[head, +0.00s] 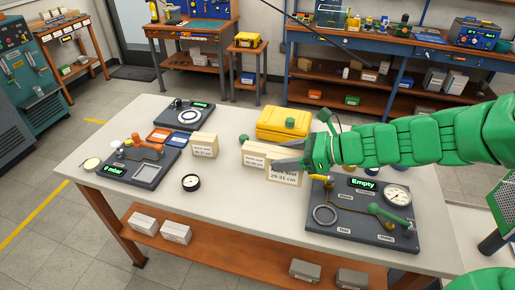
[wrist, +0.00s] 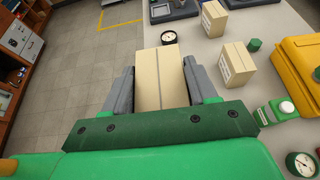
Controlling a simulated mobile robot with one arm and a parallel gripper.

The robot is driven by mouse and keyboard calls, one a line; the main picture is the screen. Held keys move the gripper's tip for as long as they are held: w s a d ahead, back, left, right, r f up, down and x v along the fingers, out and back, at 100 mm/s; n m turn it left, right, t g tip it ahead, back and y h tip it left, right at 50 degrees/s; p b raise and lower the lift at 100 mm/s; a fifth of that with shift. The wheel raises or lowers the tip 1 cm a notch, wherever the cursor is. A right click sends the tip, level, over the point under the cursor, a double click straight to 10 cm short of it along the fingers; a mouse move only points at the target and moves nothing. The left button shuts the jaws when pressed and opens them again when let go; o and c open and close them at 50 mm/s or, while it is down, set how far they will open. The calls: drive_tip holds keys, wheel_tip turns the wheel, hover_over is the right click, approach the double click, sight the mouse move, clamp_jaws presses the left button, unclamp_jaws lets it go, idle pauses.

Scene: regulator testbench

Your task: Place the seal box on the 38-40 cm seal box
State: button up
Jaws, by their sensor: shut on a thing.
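My gripper (head: 288,157) is shut on a tan seal box (head: 284,177), whose white label reads about 29-31 cm. In the wrist view, the held box (wrist: 160,78) sits between the two grey fingers (wrist: 160,88). It appears raised above the table. A second tan box (head: 254,155) stands just left of and behind it, partly hidden by it and the fingers. A third tan box (head: 204,145) stands farther left. Their labels are too small to read surely. Both also show at the right of the wrist view, the nearer box (wrist: 236,64) and the farther box (wrist: 213,19).
A yellow case (head: 283,124) stands behind the boxes. A panel with a gauge and an "Empty" display (head: 362,212) lies at the right. A small round gauge (head: 191,182), another panel (head: 139,163) and trays (head: 176,141) are at the left. The white tabletop (head: 235,200) is clear in front.

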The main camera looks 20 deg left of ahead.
drive_tip(key=w+a+r, duration=0.5)
drive_tip(key=w+a, duration=0.1)
hover_over(256, 146)
drive_tip(key=shift+f, duration=4.75)
drive_tip(key=shift+s+f, duration=0.1)
drive_tip(key=shift+f, duration=1.4)
drive_tip(key=o, duration=1.1)
drive_tip(key=shift+f, duration=0.1)
